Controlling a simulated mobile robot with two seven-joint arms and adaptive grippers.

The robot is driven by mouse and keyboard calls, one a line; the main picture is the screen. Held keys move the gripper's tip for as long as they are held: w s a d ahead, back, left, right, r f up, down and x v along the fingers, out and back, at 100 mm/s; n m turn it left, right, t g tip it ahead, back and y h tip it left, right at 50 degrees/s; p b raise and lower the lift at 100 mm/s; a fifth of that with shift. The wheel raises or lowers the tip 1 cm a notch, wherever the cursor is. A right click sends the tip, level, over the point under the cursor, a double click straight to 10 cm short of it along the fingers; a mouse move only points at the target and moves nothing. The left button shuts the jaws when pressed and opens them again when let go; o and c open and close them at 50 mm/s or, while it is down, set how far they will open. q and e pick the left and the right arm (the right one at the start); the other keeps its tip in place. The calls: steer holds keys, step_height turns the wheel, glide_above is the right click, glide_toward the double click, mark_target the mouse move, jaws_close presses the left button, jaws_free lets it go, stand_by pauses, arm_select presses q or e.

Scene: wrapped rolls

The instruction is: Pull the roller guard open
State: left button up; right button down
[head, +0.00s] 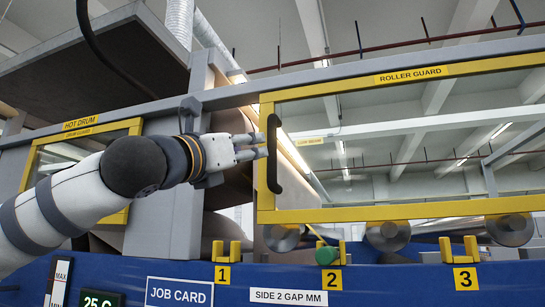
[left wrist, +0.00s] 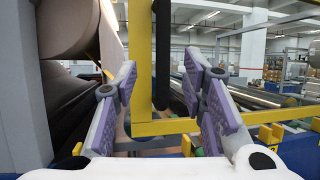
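The roller guard (head: 400,72) is a large yellow-framed clear panel at the right of the head view. Its black upright handle (head: 273,165) is on the left side of the frame. My left gripper (head: 262,147) is level with the handle's upper half, its fingers pointing right at it. In the left wrist view its purple-padded fingers (left wrist: 165,85) are spread apart. The black handle (left wrist: 190,60) and the yellow guard frame (left wrist: 139,60) appear between them. I cannot tell whether a finger touches the handle. My right gripper is not in view.
A hot drum cover (head: 78,130) with a yellow frame is at the left. Below the guard are yellow numbered brackets (head: 465,252) and roll ends (head: 388,237) above a blue beam (head: 400,285). A grey rail (head: 340,78) runs above the guard.

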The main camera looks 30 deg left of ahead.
mark_target(269, 145)
arm_select(q)
steer(key=x, duration=1)
steer(key=shift+w+d, duration=0.15)
steer(key=shift+w, duration=0.25)
steer(key=shift+c, duration=0.6)
jaws_close()
